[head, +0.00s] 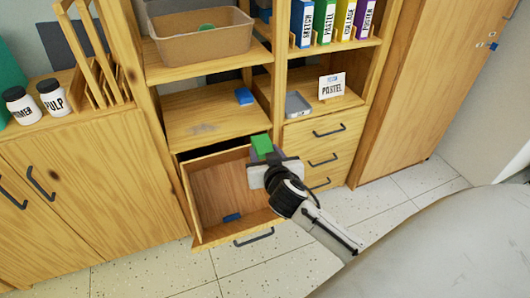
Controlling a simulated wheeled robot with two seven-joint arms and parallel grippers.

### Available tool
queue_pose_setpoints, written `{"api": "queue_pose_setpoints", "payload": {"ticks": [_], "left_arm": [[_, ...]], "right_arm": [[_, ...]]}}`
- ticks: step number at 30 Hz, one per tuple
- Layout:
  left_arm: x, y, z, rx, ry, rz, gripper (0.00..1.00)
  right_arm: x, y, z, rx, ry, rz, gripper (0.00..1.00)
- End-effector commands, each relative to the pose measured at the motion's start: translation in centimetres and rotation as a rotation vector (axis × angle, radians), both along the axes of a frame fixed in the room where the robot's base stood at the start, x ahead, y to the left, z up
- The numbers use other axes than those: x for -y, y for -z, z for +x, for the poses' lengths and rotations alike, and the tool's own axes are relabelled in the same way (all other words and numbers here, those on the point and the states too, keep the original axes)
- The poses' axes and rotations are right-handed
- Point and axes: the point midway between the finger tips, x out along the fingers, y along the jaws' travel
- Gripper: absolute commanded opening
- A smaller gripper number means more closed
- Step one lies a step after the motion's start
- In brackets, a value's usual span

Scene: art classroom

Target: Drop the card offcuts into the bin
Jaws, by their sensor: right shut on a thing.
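My right gripper (268,162) comes in from the lower right and is shut on a small green block (262,144). It holds the block above the back right part of an open wooden drawer (197,205). A small blue piece (232,217) lies on the drawer floor near its front. Another blue block (244,96) sits on the shelf above the drawer. A tan open tub (200,46) stands on the upper shelf with a green thing (206,27) inside. I cannot tell which pieces are card offcuts or which container is the bin. My left gripper is out of view.
A grey tray (298,104) and a "PASTEL" card (332,86) are on the right shelf, above closed drawers (325,145). Labelled binders (322,22) stand higher up. Two jars (52,98) stand on the left cabinet. The tiled floor (260,272) before the drawer is clear.

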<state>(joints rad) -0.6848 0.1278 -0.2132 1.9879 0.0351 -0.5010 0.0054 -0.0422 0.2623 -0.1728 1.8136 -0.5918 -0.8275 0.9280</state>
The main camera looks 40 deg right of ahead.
Motion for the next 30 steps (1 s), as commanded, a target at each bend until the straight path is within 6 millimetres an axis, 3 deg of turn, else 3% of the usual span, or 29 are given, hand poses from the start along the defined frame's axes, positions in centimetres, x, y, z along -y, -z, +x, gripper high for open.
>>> {"api": "queue_pose_setpoints", "payload": {"ticks": [1,4,16,30], "left_arm": [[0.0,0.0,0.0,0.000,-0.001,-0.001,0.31],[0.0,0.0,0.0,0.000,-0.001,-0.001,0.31],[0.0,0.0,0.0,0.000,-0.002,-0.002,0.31],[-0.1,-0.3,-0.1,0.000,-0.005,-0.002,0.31]], "right_arm": [[0.0,-0.1,0.0,0.001,0.000,0.000,0.47],[0.0,-0.1,0.0,0.000,0.000,0.000,0.64],[-0.4,-0.3,-0.7,0.001,0.000,0.002,0.64],[-3.4,-3.4,-7.7,-0.001,0.000,0.003,0.64]]}}
